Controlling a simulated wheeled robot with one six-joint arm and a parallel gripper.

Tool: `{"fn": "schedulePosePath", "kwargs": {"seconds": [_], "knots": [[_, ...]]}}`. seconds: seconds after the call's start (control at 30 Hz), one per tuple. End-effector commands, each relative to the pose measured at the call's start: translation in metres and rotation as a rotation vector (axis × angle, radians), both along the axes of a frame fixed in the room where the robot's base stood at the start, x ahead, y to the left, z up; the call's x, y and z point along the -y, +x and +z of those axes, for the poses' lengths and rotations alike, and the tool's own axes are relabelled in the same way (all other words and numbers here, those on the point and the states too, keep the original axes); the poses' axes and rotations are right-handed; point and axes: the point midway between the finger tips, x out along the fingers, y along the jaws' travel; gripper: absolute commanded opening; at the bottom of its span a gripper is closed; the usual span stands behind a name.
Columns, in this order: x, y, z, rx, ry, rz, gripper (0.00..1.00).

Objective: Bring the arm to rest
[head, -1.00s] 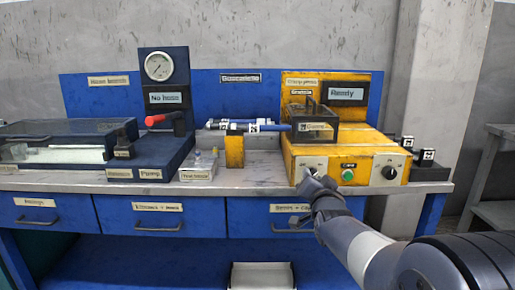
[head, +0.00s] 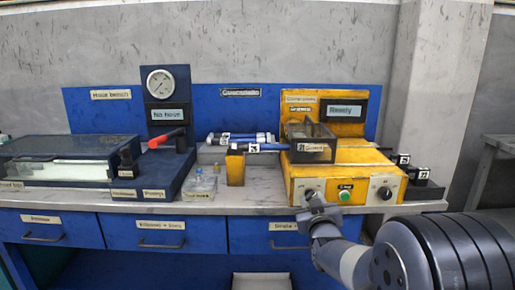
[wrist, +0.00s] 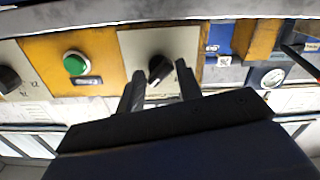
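My gripper (head: 318,203) is in front of the left end of the yellow machine's front panel in the head view. In the wrist view my gripper (wrist: 160,82) shows two dark fingers standing apart, with a black knob (wrist: 160,68) on a light plate seen between and beyond their tips. I cannot tell whether the fingers touch the knob; nothing is visibly held. My arm (head: 370,262) reaches in from the lower right of the head view.
The yellow machine (head: 365,155) has a green button (head: 345,196) and a second knob (head: 384,192). A gauge (head: 160,83) stands on a blue panel, with a red-handled pump (head: 166,138) below. Drawers (head: 160,232) line the bench front.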

Motion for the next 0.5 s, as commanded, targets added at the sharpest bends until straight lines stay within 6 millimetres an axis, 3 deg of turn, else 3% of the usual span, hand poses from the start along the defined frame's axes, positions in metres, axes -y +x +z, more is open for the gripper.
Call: {"fn": "schedulePosePath", "kwargs": {"seconds": [0.5], "knots": [[0.0004, 0.0001, 0.0042, -0.002, -0.407, 0.001, 0.34]]}}
